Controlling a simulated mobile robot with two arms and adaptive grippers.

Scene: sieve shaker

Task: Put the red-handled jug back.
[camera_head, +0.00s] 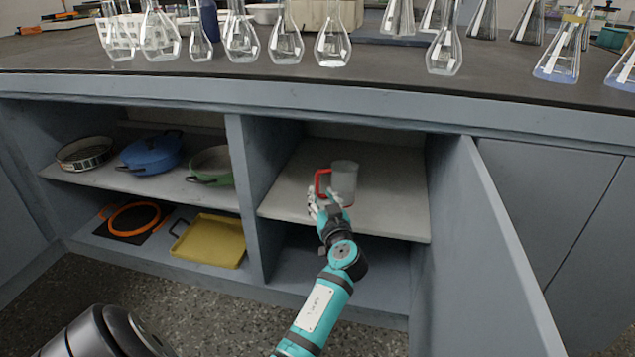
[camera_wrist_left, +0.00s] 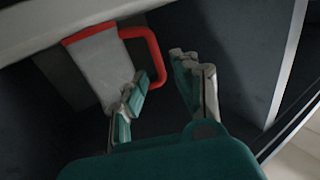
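The jug (camera_head: 344,178) is pale and translucent with a red handle (camera_head: 318,184). It stands on the upper shelf of the open right cabinet compartment, handle toward the left. My left gripper (camera_head: 321,203) is at the shelf's front, close to the handle side of the jug. In the left wrist view my left gripper (camera_wrist_left: 165,82) is open, its two fingers apart. The red handle (camera_wrist_left: 155,58) there reaches toward the gap between the fingers, and one finger overlaps the jug (camera_wrist_left: 100,65). I cannot tell whether they touch. My right gripper is not in view.
An open cabinet door (camera_head: 490,250) stands right of the arm, and a divider (camera_head: 245,195) stands left. The left compartment holds a blue pot (camera_head: 152,155), a green pan (camera_head: 210,165) and a yellow tray (camera_head: 210,240). Several glass flasks (camera_head: 333,42) stand on the countertop. The shelf right of the jug is clear.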

